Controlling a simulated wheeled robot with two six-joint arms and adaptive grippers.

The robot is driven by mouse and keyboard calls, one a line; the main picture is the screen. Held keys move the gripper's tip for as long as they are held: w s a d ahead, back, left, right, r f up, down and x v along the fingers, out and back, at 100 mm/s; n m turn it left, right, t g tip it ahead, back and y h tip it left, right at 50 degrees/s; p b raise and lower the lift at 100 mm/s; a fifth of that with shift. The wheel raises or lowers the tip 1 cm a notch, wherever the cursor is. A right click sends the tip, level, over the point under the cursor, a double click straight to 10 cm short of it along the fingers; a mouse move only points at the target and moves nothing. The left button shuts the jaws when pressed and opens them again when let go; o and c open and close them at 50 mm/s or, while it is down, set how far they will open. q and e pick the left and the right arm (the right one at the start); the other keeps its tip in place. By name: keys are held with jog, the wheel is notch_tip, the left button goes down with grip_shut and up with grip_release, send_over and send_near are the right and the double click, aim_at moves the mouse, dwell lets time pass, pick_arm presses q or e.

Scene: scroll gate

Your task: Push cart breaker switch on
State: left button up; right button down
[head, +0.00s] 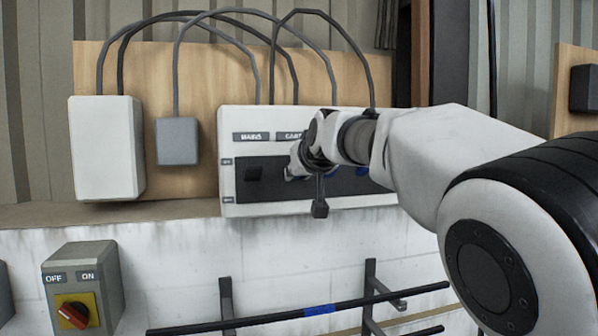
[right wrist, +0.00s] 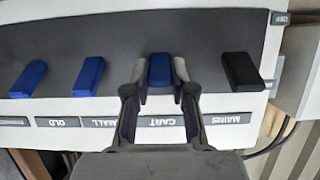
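The breaker box (head: 300,208) is white with a dark switch strip, mounted on the wooden board. In the right wrist view, which is upside down, the blue cart switch (right wrist: 160,70) sits above the CART label (right wrist: 163,121). My right gripper (right wrist: 160,78) has one finger on each side of this switch, close against it. In the head view my right gripper (head: 297,168) is at the strip and hides the cart switch. My left gripper is not in view.
The black mains switch (right wrist: 241,71) is beside the cart switch, with a blue switch (right wrist: 88,76) on the other side; all look roughly level. A grey box with a red knob (head: 72,315) stands lower left. Dark rods (head: 300,315) run below the breaker box.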

jog(key=shift+w+a+r+g, duration=0.15)
jog(key=shift+r+g, duration=0.1)
jog(key=shift+g, duration=0.3)
jog(key=shift+w+r+g, duration=0.15)
jog(key=shift+r+g, duration=0.1)
jog(key=shift+g, duration=0.6)
jog(key=shift+h, duration=0.3)
jog(key=c, duration=1)
grip_release()
jog(key=shift+o, duration=0.2)
jog(key=shift+w, duration=0.15)
